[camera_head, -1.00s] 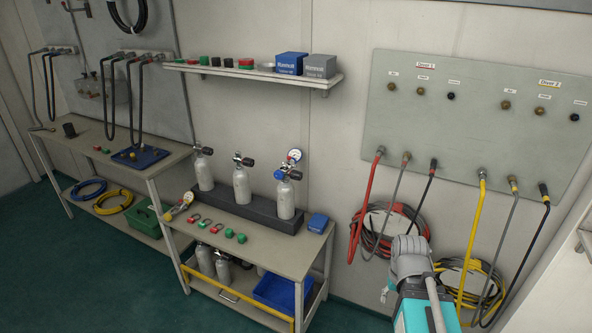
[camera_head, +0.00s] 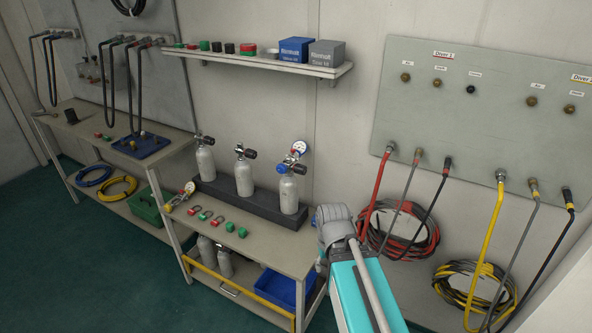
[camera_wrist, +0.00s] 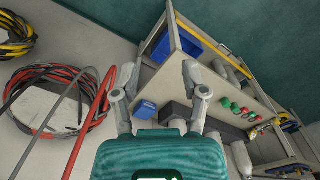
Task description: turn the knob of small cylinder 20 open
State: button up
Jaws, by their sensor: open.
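Three small grey cylinders stand upright in a dark rack on the lower bench in the head view: left (camera_head: 205,160), middle (camera_head: 244,176) and right (camera_head: 289,194). Each has a valve with a knob on top. The left and middle knobs (camera_head: 250,154) look black; the right valve is blue, with a round gauge (camera_head: 299,147) beside it. No numbers are legible, so I cannot tell which is 20. My gripper (camera_wrist: 158,82) is open and empty in the wrist view, its fingers apart and clear of the cylinders. In the head view my arm hides its fingers.
A shelf (camera_head: 262,62) with boxes overhangs the bench (camera_head: 255,250). Red and green fittings (camera_head: 218,220) lie in front of the rack (camera_head: 262,208). A hose panel (camera_head: 480,120) with red hose (camera_head: 380,185) is at the right. A blue bin (camera_head: 285,290) sits below.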

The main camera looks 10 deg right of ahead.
jog(key=shift+d, duration=0.1)
jog(key=o, duration=0.3)
jog(key=shift+w, duration=0.1)
jog(key=shift+o, duration=0.9)
jog(key=shift+w+f, duration=0.1)
jog(key=shift+w, duration=0.1)
jog(key=w+a+f+m+t+y+b, duration=0.15)
jog(key=w+m+y+b, duration=0.35)
jog(key=w, duration=0.5)
jog(key=w+f+m+t+y+b, duration=0.2)
jog(key=w+m+y+b, duration=0.3)
jog(key=w, duration=0.6)
jog(key=w+d+r+m+t+y+b, duration=0.2)
jog(key=w+d+m+t+b, duration=0.1)
jog(key=w+d+m, duration=0.3)
jog(key=w+d+r+m+t+y+b, duration=0.3)
jog(key=w+d+m+b, duration=0.1)
jog(key=w+d+m, duration=0.3)
jog(key=shift+w, duration=1.25)
jog(key=shift+t, duration=0.25)
